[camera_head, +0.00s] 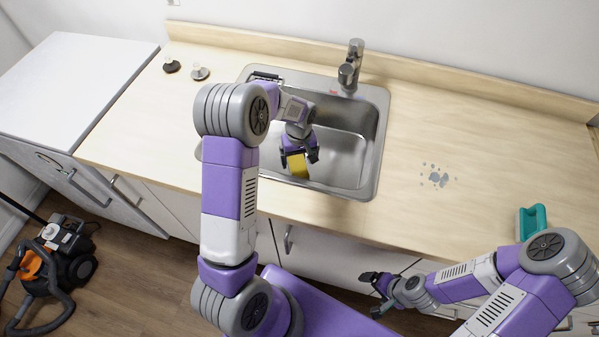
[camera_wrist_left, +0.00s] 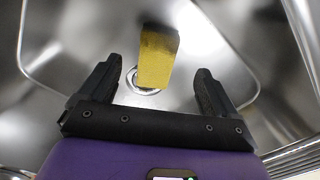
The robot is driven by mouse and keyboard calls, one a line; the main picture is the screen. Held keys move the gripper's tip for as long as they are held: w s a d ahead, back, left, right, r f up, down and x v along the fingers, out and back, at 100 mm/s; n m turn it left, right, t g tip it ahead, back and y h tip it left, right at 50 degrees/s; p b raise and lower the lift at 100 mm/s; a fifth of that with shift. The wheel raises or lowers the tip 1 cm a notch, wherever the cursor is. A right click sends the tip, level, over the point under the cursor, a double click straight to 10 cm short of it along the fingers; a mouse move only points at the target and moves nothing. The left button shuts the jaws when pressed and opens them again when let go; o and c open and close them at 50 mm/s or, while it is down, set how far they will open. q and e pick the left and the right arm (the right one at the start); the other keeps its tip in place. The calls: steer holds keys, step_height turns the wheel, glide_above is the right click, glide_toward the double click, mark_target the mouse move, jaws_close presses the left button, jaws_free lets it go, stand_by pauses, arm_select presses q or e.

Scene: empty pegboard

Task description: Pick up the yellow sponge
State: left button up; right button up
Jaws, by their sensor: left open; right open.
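The yellow sponge (camera_head: 298,165) is in the steel sink (camera_head: 372,150), partly hidden by my left gripper in the head view. In the left wrist view the sponge (camera_wrist_left: 157,57) stands out past the fingertips, roughly centred between them, with the round drain (camera_wrist_left: 143,82) behind it. My left gripper (camera_head: 299,157) reaches down into the sink and is open, with one finger on each side of the sponge's line; neither finger visibly touches it. My right gripper (camera_head: 372,292) is open and empty, in front of the cabinets, below the counter edge.
A faucet (camera_head: 350,68) stands at the sink's back edge. Two small stopper-like items (camera_head: 199,72) are at the counter's back left. Sink walls surround my left gripper.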

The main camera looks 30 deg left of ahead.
mark_target(300, 170)
arm_select(q)
steer(key=shift+f, duration=0.55)
steer(key=shift+f+b, duration=0.35)
steer(key=shift+f, duration=0.35)
steer(key=f, duration=0.4)
steer(key=f+b, duration=0.1)
steer(key=f, duration=0.1)
steer(key=shift+w+a, duration=0.1)
steer(key=shift+w, duration=0.2)
arm_select(e)
step_height(300, 170, down, 2)
steer(key=shift+f, duration=0.25)
arm_select(q)
steer(key=c, duration=1.3)
step_height(300, 170, up, 10)
steer(key=shift+r+p, duration=0.1)
steer(key=shift+p, duration=0.75)
arm_select(e)
steer(key=shift+r, duration=0.9)
